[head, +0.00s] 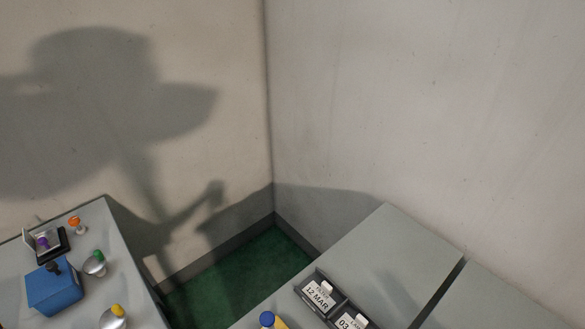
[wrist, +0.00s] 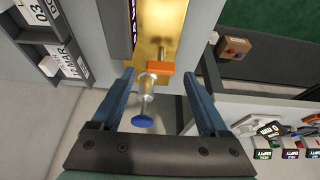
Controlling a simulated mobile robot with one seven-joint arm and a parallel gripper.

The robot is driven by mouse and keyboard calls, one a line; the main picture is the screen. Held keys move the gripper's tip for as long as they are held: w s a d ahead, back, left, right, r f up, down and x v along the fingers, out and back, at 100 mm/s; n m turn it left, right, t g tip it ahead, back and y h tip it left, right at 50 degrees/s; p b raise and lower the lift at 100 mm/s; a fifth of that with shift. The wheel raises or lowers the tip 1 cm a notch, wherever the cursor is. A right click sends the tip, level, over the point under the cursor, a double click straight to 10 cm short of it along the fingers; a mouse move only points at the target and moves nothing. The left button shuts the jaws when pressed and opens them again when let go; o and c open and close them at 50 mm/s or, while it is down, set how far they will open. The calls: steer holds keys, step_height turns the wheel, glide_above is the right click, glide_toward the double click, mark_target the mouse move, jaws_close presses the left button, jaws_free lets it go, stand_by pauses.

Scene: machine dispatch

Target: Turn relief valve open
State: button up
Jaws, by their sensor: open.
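In the wrist view my gripper (wrist: 159,77) is open, its two blue fingers pointing away from the camera. An orange handle (wrist: 160,67) lies in front of a gold panel (wrist: 160,25), between the fingertips. A pale cylindrical stem (wrist: 147,85) with a blue round knob (wrist: 142,121) stands between the fingers, apart from both. I cannot tell for certain which of these parts is the relief valve. My gripper does not show in the head view.
In the head view a left table (head: 110,235) bears a blue box (head: 54,289) and several coloured knobs. A right table (head: 385,250) holds date blocks (head: 319,296). In the wrist view a shelf of small labelled boxes (wrist: 290,143) is at the right.

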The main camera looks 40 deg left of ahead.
steer(key=b+v, duration=0.1)
steer(key=v, duration=1)
steer(key=shift+r+b, duration=0.35)
steer(key=shift+b, duration=0.05)
steer(key=shift+d, duration=0.1)
steer(key=w+d+r+m+t+b, duration=0.15)
steer(key=w+r+m+t, duration=0.25)
steer(key=w+r+t, duration=0.55)
steer(key=w+d+r+m+t+b, duration=0.1)
steer(key=w+d+r+m+t, duration=0.1)
steer(key=w+r, duration=0.5)
steer(key=w+d+r+m+t+b, duration=0.1)
steer(key=w+d+r+m+t, duration=0.2)
steer(key=r, duration=0.5)
steer(key=s+d+r+m+t+h+b, duration=0.1)
steer(key=d+r+m+t, duration=0.15)
steer(key=r, duration=0.65)
steer(key=d+r+m+t+h+b, duration=0.1)
steer(key=d+r+m+t, duration=0.2)
steer(key=r, duration=0.6)
steer(key=s+d+r+m+t+h+b, duration=0.1)
steer(key=s+r+t, duration=0.5)
steer(key=r, duration=0.6)
steer(key=s+d+m+h, duration=0.1)
steer(key=s+d, duration=0.1)
steer(key=shift+s+d+m+t+h, duration=0.25)
steer(key=shift+s+m+t+h, duration=0.05)
steer(key=shift+s+m+t, duration=0.1)
